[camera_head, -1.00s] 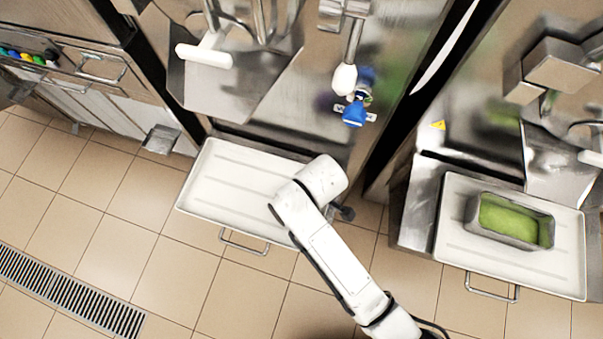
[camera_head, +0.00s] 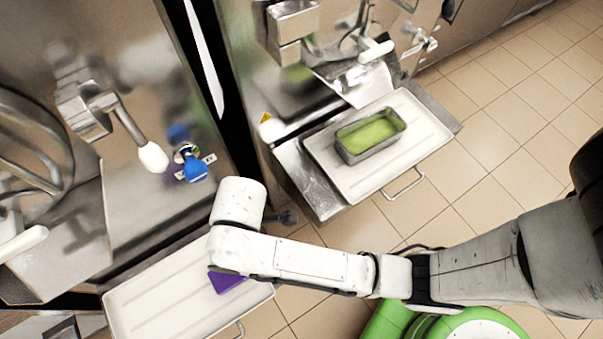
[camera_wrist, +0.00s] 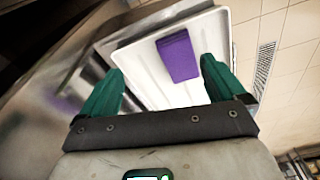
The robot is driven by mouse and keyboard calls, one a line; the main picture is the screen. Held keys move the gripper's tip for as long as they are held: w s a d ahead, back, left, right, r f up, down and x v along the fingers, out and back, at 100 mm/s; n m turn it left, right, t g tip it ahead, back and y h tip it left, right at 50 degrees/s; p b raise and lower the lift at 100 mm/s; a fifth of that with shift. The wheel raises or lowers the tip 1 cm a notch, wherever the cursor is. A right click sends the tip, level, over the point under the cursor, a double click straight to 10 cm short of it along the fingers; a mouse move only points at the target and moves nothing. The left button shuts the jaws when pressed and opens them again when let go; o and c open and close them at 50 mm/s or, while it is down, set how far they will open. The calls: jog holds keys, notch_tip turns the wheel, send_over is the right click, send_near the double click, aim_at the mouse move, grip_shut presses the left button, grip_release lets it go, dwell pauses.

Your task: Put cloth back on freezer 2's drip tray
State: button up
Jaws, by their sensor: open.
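A purple cloth (camera_head: 228,283) lies on the white drip tray (camera_head: 150,302) at the lower left of the head view, near the tray's right end, partly hidden by my arm. In the wrist view the cloth (camera_wrist: 179,55) looks flat and oblong on the white tray (camera_wrist: 136,64). My gripper (camera_wrist: 162,66) has its two green fingers spread wide. The cloth shows between and beyond the fingertips, with nothing gripped. In the head view my arm hides the gripper. I cannot read any freezer number.
A second white tray (camera_head: 418,150) holds a metal pan (camera_head: 371,135) with green contents under the right freezer. A blue object (camera_head: 194,168) is on the left freezer's front. Tiled floor (camera_head: 490,215) lies open to the right.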

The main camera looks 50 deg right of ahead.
jog(key=s+d+m, duration=0.6)
jog(key=d, duration=0.3)
jog(key=s+d+r+m+h, duration=0.1)
jog(key=s+d+m, duration=0.5)
jog(key=d, duration=0.4)
jog(key=shift+s+r+h, duration=0.25)
jog(key=shift+r+h, duration=0.05)
